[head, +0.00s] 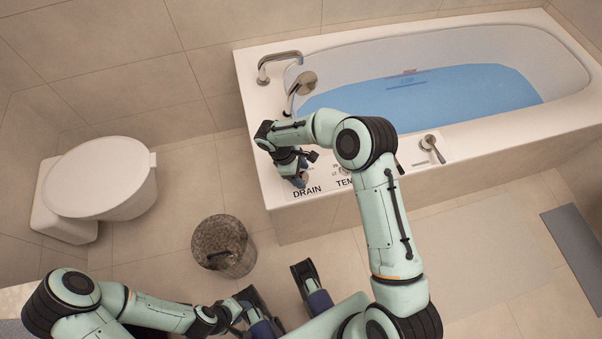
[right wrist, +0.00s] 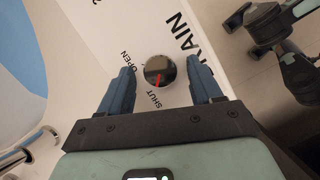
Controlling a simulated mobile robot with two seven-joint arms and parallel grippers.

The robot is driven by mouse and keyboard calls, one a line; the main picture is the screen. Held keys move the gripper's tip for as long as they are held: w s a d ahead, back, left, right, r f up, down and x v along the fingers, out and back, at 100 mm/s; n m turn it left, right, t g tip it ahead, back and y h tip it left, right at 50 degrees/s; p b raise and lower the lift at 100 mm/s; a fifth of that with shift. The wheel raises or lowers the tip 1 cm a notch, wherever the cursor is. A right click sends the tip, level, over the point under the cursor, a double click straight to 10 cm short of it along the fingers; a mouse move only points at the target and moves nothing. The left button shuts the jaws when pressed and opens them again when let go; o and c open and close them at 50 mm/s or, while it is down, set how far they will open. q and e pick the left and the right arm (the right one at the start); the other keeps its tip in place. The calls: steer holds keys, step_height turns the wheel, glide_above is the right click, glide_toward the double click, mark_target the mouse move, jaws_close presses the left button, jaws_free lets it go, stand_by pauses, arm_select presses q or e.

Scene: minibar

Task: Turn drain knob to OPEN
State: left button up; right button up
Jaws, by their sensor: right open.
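The drain knob (right wrist: 160,71) is a small round dark, shiny knob on the white tub ledge, seen in the right wrist view. Its red pointer (right wrist: 157,81) points toward the printed SHUT label (right wrist: 159,98); the OPEN label (right wrist: 130,59) is at the knob's upper left. My right gripper (right wrist: 160,64) is open, with one blue finger on each side of the knob and visible gaps in the picture. In the head view the right gripper (head: 301,170) is over the DRAIN label (head: 307,191) and hides the knob. My left gripper (head: 243,309) is low, its jaws unclear.
The bathtub (head: 262,107) holds blue water. A spout (head: 278,62) stands behind the right gripper, and a lever handle (head: 432,148) is farther right on the ledge. A bin (head: 222,246) and a toilet (head: 99,178) stand left on the floor.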

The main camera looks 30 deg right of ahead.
steer(key=shift+d+f, duration=0.1)
steer(key=shift+f, duration=0.2)
steer(key=c, duration=1)
